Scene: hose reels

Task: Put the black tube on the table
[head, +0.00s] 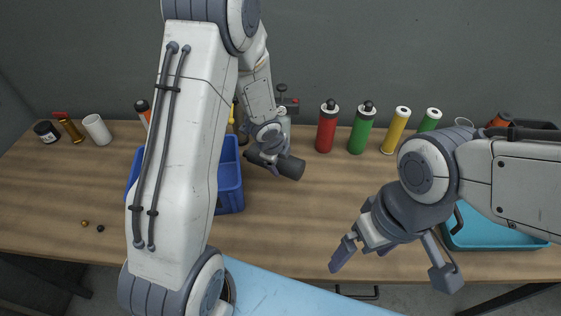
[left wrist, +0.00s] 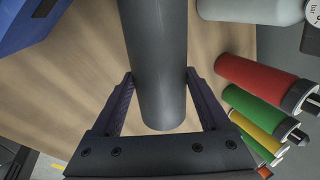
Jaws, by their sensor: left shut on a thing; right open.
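The black tube (head: 291,167) is a dark cylinder beside the blue crate, over the back half of the wooden table (head: 290,220). My left gripper (head: 268,153) is shut on it. In the left wrist view the tube (left wrist: 160,70) lies between the two fingers of the left gripper (left wrist: 158,88), with wood below it. I cannot tell whether the tube touches the table. My right gripper (head: 392,272) is open and empty over the front edge of the table.
The blue crate (head: 230,196) is left of the tube, partly hidden by my left arm. A red bottle (head: 326,128), a green bottle (head: 361,130) and a yellow one (head: 396,131) stand along the back. A light-blue tray (head: 478,232) is at right. The table's front middle is clear.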

